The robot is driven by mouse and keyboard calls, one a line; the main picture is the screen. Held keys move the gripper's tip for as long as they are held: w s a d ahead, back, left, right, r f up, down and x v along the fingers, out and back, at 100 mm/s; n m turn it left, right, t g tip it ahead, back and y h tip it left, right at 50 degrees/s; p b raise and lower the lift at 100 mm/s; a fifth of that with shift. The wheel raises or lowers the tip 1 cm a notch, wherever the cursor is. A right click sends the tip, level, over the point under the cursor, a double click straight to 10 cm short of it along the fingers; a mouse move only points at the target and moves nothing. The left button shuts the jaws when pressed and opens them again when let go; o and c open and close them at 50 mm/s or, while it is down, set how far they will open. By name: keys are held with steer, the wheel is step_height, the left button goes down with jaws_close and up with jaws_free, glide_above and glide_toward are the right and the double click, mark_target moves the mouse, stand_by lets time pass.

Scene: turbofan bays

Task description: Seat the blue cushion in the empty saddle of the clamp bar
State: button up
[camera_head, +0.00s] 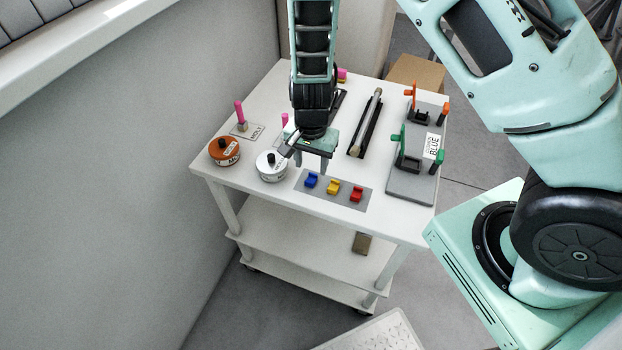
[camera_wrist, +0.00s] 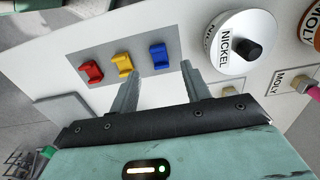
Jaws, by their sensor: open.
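The blue cushion (camera_head: 311,180) sits on a grey mat (camera_head: 322,197) at the front of the white cart top, at the left end of a row with a yellow and a red cushion. My gripper (camera_head: 311,166) is open and empty, fingers pointing down, close behind the blue cushion. In the wrist view the blue cushion (camera_wrist: 159,56) lies just beyond my fingertips (camera_wrist: 160,75), between their lines and apart from them. The clamp bar (camera_head: 412,155) is on a grey base at the right, with a label reading BLUE and green and orange parts. Its saddle is too small to make out.
The yellow cushion (camera_head: 334,187) and red cushion (camera_head: 356,194) stand beside the blue one. A white NICKEL tin (camera_head: 271,166) is left of my gripper, with an orange-lidded tin (camera_head: 224,150) farther left. A rod in a dark tray (camera_head: 365,125) lies between my gripper and the clamp bar.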

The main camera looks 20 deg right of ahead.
mark_target(311, 179)
steer(key=shift+f+p, duration=0.6)
steer(key=shift+f, duration=1.85)
jaws_close()
